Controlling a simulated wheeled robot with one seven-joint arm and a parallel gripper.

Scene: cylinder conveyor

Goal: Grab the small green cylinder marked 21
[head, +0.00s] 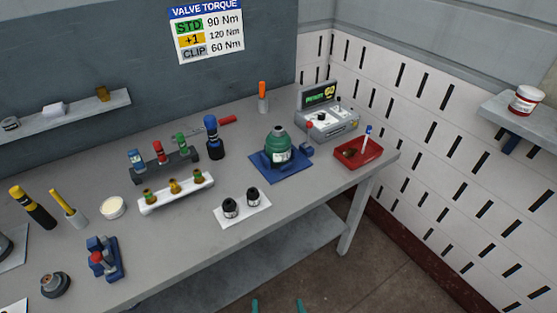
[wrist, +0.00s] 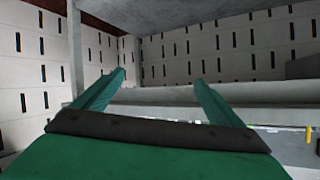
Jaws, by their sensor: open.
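I cannot read the number 21 on anything. A green and dark green bottle-shaped cylinder (head: 278,148) stands upright on a blue mat (head: 268,176) in the middle of the bench. A smaller green-topped piece (head: 180,142) stands in a dark rack beside a red one and a blue one. My gripper (head: 277,306) shows only as two teal fingertips at the bottom edge of the head view, in front of the bench and apart from everything on it. In the wrist view its fingers (wrist: 159,78) are spread with nothing between them.
The grey bench (head: 205,240) carries a white tray with two black fittings (head: 241,204), a white strip of small valves (head: 175,192), a red tray (head: 359,152) and a grey console (head: 328,122). A lower shelf (head: 240,265) lies beneath. Floor right of the bench is clear.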

